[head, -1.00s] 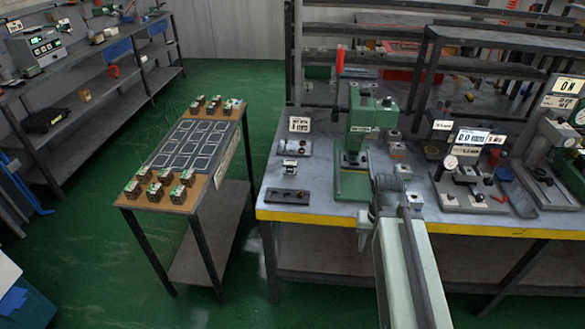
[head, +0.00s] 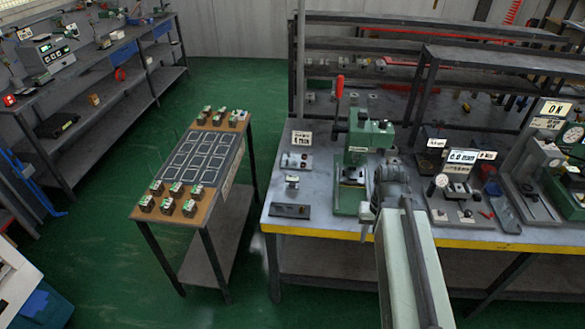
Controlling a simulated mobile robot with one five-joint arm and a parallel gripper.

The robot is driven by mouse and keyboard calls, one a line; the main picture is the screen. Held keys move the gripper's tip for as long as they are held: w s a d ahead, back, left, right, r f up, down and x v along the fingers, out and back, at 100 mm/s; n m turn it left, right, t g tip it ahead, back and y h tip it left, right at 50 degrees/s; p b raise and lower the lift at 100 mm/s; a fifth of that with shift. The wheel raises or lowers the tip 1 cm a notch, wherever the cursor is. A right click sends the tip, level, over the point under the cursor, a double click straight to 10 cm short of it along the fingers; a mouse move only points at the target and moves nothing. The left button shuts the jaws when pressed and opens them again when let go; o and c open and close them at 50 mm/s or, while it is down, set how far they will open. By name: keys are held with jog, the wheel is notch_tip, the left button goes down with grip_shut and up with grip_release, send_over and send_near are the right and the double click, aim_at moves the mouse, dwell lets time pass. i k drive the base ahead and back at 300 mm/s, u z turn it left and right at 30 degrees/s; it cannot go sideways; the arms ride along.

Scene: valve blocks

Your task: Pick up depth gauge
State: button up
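A small round white dial gauge (head: 441,180) stands on a dark base on the workbench, right of my arm. I take it for the depth gauge, but it is too small to be sure. A display reading about 0.0 mm (head: 461,156) stands just behind it. My gripper (head: 368,212) is at the end of my arm, over the front of the bench and left of the dial, apart from it. Its fingers are too small and partly hidden to show whether they are open, and I see nothing held.
A green press with a red handle (head: 350,165) stands left of my arm. Small fixtures (head: 292,182) and a dark plate (head: 290,211) lie further left. A side table (head: 215,140) carries several small blocks. A larger green-grey machine (head: 540,160) stands at right. Green floor is clear at left.

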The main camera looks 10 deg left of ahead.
aim_at(292, 180)
jog(key=z, duration=0.5)
jog(key=i, duration=1.3)
jog(key=u, duration=5.25)
